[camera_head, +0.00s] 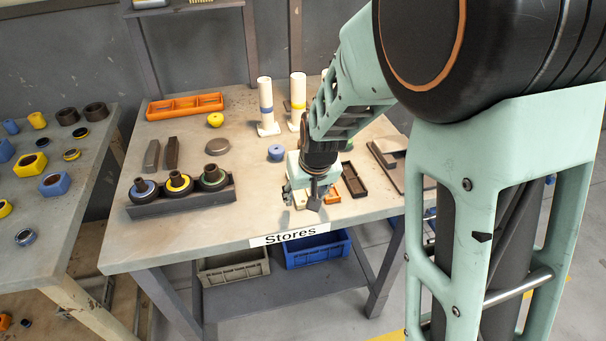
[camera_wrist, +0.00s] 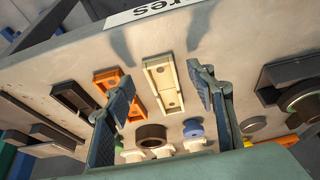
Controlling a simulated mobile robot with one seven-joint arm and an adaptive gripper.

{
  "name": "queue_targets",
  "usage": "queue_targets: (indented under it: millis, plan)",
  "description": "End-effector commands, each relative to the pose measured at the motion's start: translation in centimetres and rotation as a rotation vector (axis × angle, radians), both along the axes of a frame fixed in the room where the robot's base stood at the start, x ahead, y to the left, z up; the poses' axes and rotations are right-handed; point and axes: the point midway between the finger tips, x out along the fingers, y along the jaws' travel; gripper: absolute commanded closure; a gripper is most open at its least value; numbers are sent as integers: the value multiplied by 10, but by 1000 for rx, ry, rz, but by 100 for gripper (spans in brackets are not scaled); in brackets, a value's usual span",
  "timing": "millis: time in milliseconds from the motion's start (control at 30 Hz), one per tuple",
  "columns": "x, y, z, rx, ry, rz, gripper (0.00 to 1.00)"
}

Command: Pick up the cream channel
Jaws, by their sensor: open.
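The cream channel (camera_wrist: 168,86) lies on the grey table in the wrist view, open side up, its long trough running away from the camera. My gripper (camera_wrist: 163,80) is open and empty, one finger to the left of the channel and one to the right, with visible gaps on both sides. I cannot tell how high the fingers are above the table. In the head view my gripper (camera_head: 303,196) is over the table's front part and mostly hides the channel.
An orange channel (camera_wrist: 119,92) lies close to the left of the cream one in the wrist view, with a dark channel (camera_wrist: 74,99) beyond it. A brown ring (camera_wrist: 151,136) and a blue piece (camera_wrist: 193,128) stand nearby. A dark ring holder (camera_head: 183,202) is at the table's left.

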Motion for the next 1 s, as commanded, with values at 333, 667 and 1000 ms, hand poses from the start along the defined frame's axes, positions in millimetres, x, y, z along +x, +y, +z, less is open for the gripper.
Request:
queue_targets:
  millis: [333,667,1000]
  plan:
    - [10,2,-22,1,-2,0,49]
    - [9,2,-22,0,-1,0,70]
    - [9,3,-21,1,-2,0,100]
